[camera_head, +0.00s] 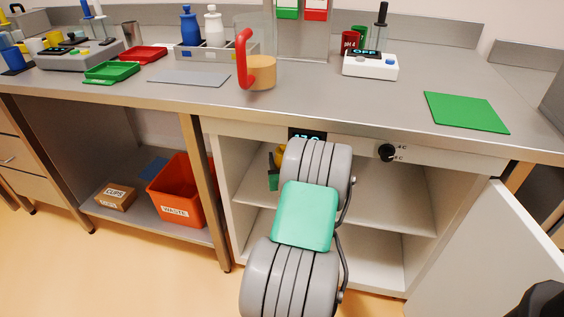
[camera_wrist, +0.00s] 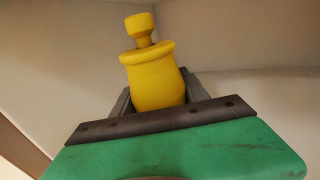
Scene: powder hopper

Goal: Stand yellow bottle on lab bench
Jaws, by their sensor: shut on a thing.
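The yellow bottle (camera_wrist: 158,82) is held between the jaws of my gripper (camera_wrist: 155,105) in the wrist view, its narrow cap pointing up and slightly tilted. Its lower part is hidden behind the gripper body. In the head view a bit of the yellow bottle (camera_head: 280,157) shows beside my arm, inside the open cabinet under the bench. My gripper (camera_head: 273,172) is mostly hidden there by my arm. The lab bench (camera_head: 330,105) stretches above the cabinet.
The cabinet shelf (camera_head: 385,208) lies around my arm, with the cabinet door (camera_head: 465,262) open at right. Bare bench lies between beaker and mat.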

